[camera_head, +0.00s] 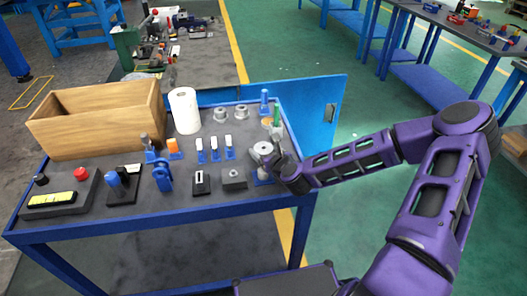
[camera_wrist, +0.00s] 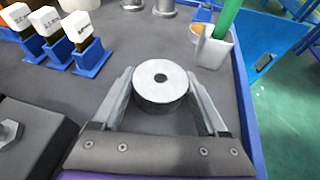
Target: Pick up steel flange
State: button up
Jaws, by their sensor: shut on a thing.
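The steel flange (camera_head: 263,148) is a round grey disc with a centre hole, near the right end of the blue-framed table. In the wrist view the steel flange (camera_wrist: 160,82) sits between the two fingers of my gripper (camera_wrist: 161,92), which touch its sides. My gripper (camera_head: 272,158) reaches in from the right in the head view and is shut on the flange. Whether the flange is clear of the tabletop is hard to tell. Two similar grey round pieces (camera_head: 220,114) (camera_head: 241,111) stand farther back.
A green-handled tool in a holder (camera_wrist: 215,45) stands close to the right of my gripper. White-topped pieces in blue stands (camera_head: 215,150) are to the left. A wooden crate (camera_head: 70,135) and white roll (camera_head: 185,111) stand at the back left. A blue panel (camera_head: 325,112) borders the right.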

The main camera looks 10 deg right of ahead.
grip_shut()
jog(key=shift+w+r, duration=0.1)
jog(key=shift+r, duration=0.05)
